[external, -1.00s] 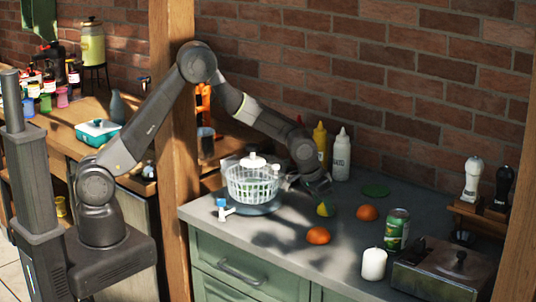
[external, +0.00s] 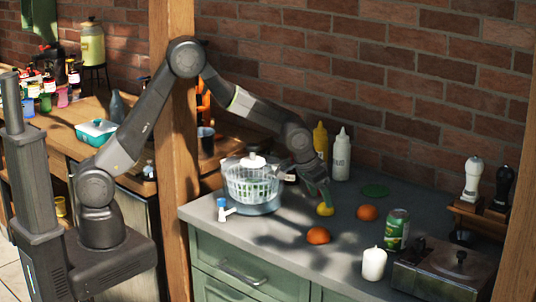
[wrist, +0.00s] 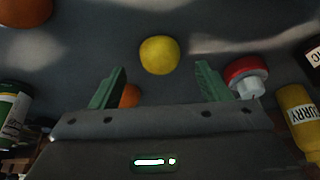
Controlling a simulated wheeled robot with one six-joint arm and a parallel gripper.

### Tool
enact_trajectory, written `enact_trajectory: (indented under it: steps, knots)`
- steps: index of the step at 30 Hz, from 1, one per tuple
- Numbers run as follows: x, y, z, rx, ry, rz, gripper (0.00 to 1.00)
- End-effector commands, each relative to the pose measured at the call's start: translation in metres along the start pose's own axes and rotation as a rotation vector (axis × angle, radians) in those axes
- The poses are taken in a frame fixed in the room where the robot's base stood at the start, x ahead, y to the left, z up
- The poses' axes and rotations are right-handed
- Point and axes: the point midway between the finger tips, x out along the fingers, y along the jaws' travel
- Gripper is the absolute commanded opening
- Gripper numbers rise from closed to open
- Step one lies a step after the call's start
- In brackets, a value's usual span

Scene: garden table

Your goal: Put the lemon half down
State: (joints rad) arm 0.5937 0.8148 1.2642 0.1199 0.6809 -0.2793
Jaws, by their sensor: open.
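The lemon half (external: 325,210) is a small yellow piece that appears to rest on the grey counter, right of the salad spinner. In the wrist view the lemon half (wrist: 159,55) shows its rounded yellow side, just beyond the fingertips and centred between them. My gripper (external: 322,197) points down close over it in the external view. In the wrist view my gripper (wrist: 160,78) has its two green fingers spread wide with nothing held between them. Contact between fingers and lemon half cannot be told.
A salad spinner (external: 252,188) stands at left. Sauce bottles (external: 341,155) stand behind. Oranges (external: 367,212) (external: 318,235), a green can (external: 396,228), a white candle (external: 373,263) and a flat green disc (external: 374,191) lie right and front. Bare counter surrounds the lemon half.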

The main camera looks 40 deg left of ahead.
Motion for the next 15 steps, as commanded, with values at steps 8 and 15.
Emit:
enact_trajectory:
  steps: [8,15]
  knots:
    - [-0.054,0.0,0.0,0.0,0.003,0.001,0.7]
    - [-0.081,0.0,0.0,0.0,0.001,0.0,0.7]
